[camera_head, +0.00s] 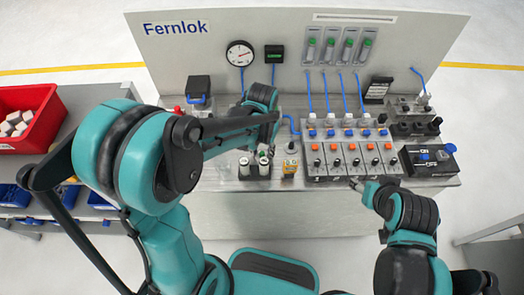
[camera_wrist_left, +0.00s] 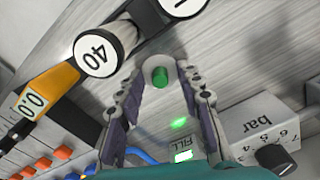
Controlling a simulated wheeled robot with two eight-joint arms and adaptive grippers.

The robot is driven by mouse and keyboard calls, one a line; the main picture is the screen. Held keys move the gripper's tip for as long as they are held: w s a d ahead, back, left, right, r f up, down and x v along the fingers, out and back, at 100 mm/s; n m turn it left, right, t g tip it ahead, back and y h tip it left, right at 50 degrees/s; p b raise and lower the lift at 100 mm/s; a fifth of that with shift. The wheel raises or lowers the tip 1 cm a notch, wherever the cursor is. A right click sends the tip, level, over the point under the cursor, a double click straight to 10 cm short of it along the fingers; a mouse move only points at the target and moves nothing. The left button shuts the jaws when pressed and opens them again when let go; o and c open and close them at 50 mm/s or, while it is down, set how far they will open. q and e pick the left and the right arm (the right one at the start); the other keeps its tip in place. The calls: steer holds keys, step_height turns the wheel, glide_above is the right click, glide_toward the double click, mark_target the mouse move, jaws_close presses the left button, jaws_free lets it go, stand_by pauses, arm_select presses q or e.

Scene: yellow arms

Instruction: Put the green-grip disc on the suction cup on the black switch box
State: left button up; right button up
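A small green grip on a pale round disc (camera_wrist_left: 160,76) shows between the two fingertips of my left gripper (camera_wrist_left: 164,82) in the left wrist view. The fingers stand apart on either side of it; I see no clear contact. In the head view my left gripper (camera_head: 274,122) hangs over the middle of the bench and hides what is under it. My right gripper (camera_head: 360,186) is at the bench's front edge, fingers too small to judge.
White-topped cylinders, one marked 40 (camera_wrist_left: 96,53), stand close to my left gripper. A yellow meter (camera_wrist_left: 44,100) and a grey bar-scale box (camera_wrist_left: 262,135) flank it. A valve row (camera_head: 350,158) with blue hoses fills the bench right of centre. A back panel (camera_head: 180,55) rises behind.

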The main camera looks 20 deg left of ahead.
arm_select(q)
step_height(320, 180, up, 13)
steer(key=p, duration=0.4)
steer(key=s+a+r+n+t, duration=0.1)
steer(key=s+a+r+t, duration=0.2)
steer(key=s+t, duration=0.3)
steer(key=s+a, duration=0.1)
steer(key=s, duration=0.2)
steer(key=shift+o, duration=0.4)
steer(key=shift+s+a+t, duration=0.35)
steer(key=shift+s+t, duration=0.15)
steer(key=shift+s, duration=0.1)
steer(key=n+g+b, duration=0.2)
steer(key=n+g, duration=0.5)
steer(key=n, duration=0.3)
glide_above(262, 153)
step_height(262, 153, down, 8)
steer(key=shift+f, duration=0.1)
step_height(262, 153, down, 3)
steer(key=shift+r+b, duration=0.2)
steer(key=shift+b, duration=0.45)
step_height(262, 153, down, 6)
steer(key=b, duration=0.2)
steer(key=shift+w+r+b, duration=0.1)
steer(key=shift+r+b, duration=0.15)
steer(key=shift+b, duration=0.15)
steer(key=shift+r, duration=0.1)
jaws_close()
